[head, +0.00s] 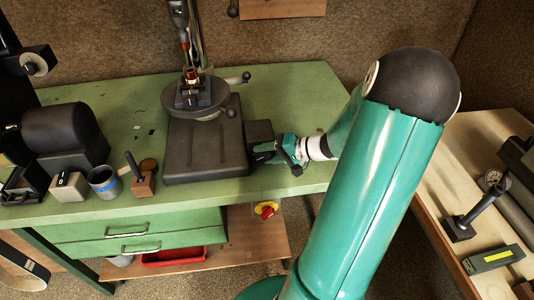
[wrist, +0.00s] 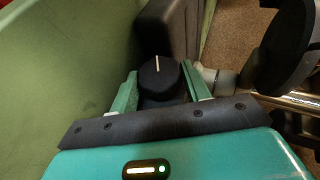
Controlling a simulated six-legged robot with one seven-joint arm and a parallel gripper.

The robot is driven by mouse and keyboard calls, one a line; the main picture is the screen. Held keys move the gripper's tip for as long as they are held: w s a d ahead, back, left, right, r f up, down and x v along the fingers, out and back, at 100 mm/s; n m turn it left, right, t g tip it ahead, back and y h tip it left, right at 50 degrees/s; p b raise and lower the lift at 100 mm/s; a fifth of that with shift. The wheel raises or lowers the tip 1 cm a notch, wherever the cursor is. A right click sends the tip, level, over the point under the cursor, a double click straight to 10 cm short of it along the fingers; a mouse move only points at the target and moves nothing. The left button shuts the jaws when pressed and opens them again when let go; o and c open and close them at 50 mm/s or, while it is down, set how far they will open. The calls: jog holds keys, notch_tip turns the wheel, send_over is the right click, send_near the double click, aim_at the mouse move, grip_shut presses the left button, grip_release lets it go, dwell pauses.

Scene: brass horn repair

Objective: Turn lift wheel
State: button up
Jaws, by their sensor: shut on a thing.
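The lift wheel (wrist: 160,76) shows in the wrist view as a round dark knob with a pale line on its face. It sits between the two green fingers of my gripper (wrist: 161,84), which is shut on it. In the head view my gripper (head: 268,150) reaches in from the right, beside the dark base of the drill stand (head: 207,150) at the right part of the green bench. My gripper mostly hides the knob there. How far the knob is turned is too small to tell in the head view.
The green bench (head: 290,100) is clear behind the stand. A round table (head: 205,105) with a crank stands over the base. A cup (head: 104,183) and small blocks stand at the left. In the wrist view a dark disc (wrist: 290,45) is close on the right.

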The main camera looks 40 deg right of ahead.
jog(key=shift+f+m+t+y, duration=0.15)
jog(key=shift+m+t+y, duration=0.15)
jog(key=shift+t+y, duration=0.45)
jog(key=o, duration=1)
jog(key=shift+s, duration=0.1)
